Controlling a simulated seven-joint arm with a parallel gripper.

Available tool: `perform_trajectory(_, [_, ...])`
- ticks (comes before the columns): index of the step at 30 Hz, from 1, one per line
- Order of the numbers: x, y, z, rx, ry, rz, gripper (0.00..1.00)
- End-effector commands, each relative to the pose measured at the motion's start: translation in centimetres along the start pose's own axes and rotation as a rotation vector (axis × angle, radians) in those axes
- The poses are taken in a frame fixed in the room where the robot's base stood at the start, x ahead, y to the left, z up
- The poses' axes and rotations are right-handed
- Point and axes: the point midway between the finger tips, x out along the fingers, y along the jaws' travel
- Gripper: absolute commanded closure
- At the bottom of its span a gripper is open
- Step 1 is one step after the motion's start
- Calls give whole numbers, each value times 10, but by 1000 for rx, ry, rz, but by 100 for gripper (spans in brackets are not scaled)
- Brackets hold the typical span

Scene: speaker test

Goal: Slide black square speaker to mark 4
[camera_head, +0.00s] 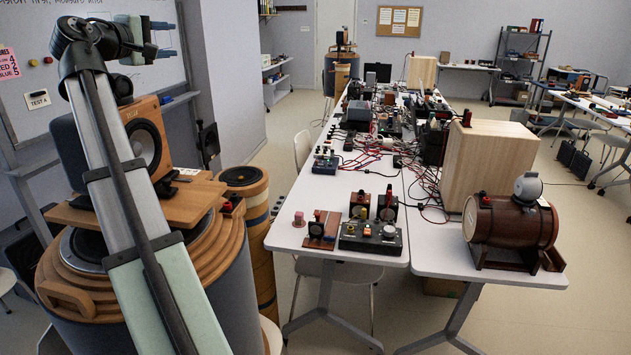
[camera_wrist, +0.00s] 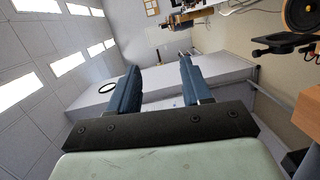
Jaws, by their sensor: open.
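My gripper (camera_head: 148,38) is raised at the upper left in the head view, near the whiteboard. In the wrist view its two blue fingers (camera_wrist: 160,66) are spread apart with nothing between them. I cannot tell for sure which thing is the black square speaker. A dark boxy unit (camera_head: 358,114) stands among the gear on the long table, and a black speaker-like panel (camera_head: 209,146) stands by the wall; both are apart from my gripper. I cannot make out a mark 4 on any surface.
A wooden speaker (camera_head: 143,138) sits on a round wood-topped drum (camera_head: 62,270) beside my arm. The white table (camera_head: 285,236) holds small devices, tangled cables, a pale wooden box (camera_head: 485,160) and a brown barrel (camera_head: 510,222).

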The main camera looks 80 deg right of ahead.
Motion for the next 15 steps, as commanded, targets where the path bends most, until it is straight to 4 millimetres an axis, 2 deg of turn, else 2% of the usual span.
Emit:
perform_trajectory(1, [19, -5, 11, 24, -25, -22, 51])
perform_trajectory(8, [99, -44, 50, 165, -112, -159, 51])
perform_trajectory(15, [186, -107, 92, 393, -236, -343, 51])
